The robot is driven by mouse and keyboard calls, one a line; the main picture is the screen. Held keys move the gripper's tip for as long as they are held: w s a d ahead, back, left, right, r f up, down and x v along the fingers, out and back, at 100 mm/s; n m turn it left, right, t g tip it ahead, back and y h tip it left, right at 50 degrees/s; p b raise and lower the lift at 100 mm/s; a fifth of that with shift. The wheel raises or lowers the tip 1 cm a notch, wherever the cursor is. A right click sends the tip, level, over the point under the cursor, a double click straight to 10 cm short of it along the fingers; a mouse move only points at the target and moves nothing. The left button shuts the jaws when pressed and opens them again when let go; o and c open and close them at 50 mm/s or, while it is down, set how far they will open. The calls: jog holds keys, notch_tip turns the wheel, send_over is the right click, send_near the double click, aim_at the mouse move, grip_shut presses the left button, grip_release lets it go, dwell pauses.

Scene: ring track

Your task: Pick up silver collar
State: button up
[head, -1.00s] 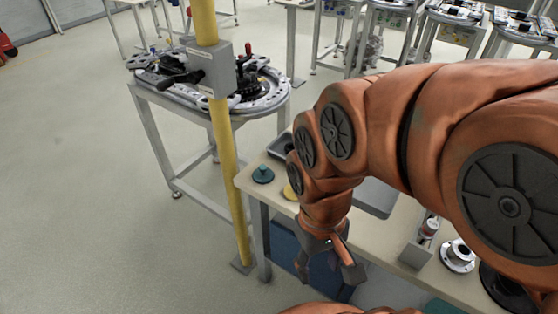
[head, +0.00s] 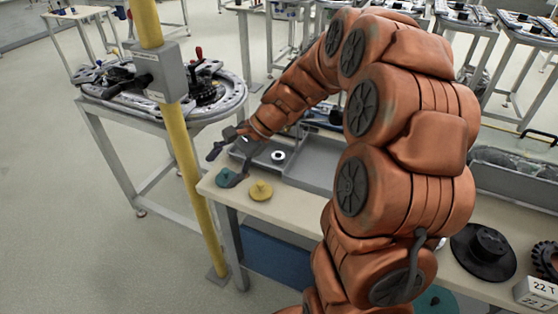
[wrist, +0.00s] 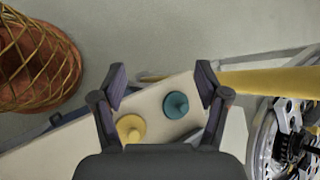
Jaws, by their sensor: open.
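My gripper (head: 226,165) is open and empty above the left end of the workbench (head: 300,203). In the wrist view, its two fingers (wrist: 161,84) are spread over that bench end. The silver flanged piece seen earlier farther right on the bench is not clearly visible now, as my arm covers much of that area. No silver collar shows between the fingers.
A teal knobbed disc (wrist: 176,104) and a yellow one (wrist: 130,127) sit beneath my gripper. A yellow post (head: 180,130) stands left of the bench, before a ring-track table (head: 100,98). A black hub (head: 484,250) is at right.

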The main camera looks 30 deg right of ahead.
jog(key=w+d+f+m+t, duration=0.3)
jog(key=w+d+m, duration=0.2)
jog(key=w+d, duration=0.35)
jog(key=m+t+b, duration=0.1)
jog(key=m+t, duration=0.4)
jog(key=m, duration=0.4)
send_near(280, 155)
jog(key=shift+w+a+y, duration=0.3)
jog(key=shift+w+a, duration=0.3)
jog(key=shift+w, duration=0.1)
jog(key=shift+f+p+x, duration=0.2)
jog(key=shift+p+x, duration=0.15)
jog(key=shift+x, duration=1.55)
jog(key=shift+f+p+x, duration=0.25)
jog(key=shift+p+x, duration=0.1)
jog(key=shift+x, duration=1.55)
jog(key=shift+s+d, duration=0.1)
jog(key=shift+d, duration=0.1)
jog(key=c, duration=1.4)
jog(key=shift+o, duration=0.2)
jog(key=shift+r, duration=0.1)
